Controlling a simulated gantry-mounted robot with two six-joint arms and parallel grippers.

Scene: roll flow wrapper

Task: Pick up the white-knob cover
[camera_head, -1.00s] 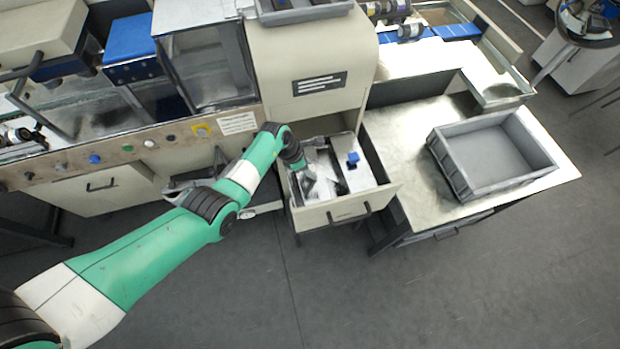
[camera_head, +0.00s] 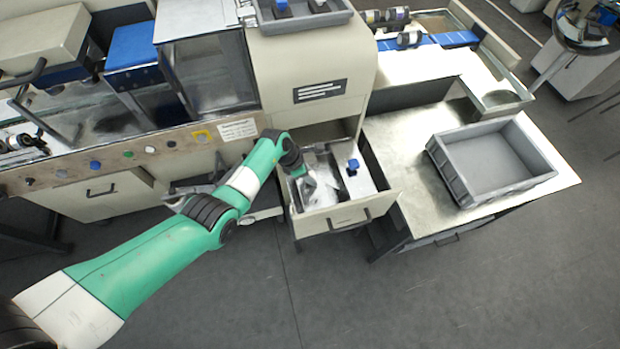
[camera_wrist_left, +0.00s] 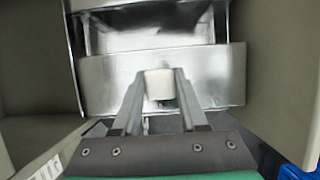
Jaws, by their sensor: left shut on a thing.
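The white-knob cover (camera_wrist_left: 215,75) is a shiny metal piece in the left wrist view. Its white knob (camera_wrist_left: 159,84) sits between the two fingers of my left gripper (camera_wrist_left: 158,92), which is shut on it. In the head view my left gripper (camera_head: 306,184) reaches down into the left side of the open drawer (camera_head: 333,222), and the knob is too small to make out there. I cannot tell whether the cover is clear of the drawer floor. A blue-knob cover (camera_head: 353,165) sits in the drawer to the right of the gripper. My right gripper is out of view.
The drawer walls stand close around my left gripper. A grey tray (camera_head: 340,18) with a blue-knobbed and a white-knobbed piece is on top of the machine. A grey crate (camera_head: 463,190) stands on the metal table (camera_head: 400,150) at right. The floor in front is clear.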

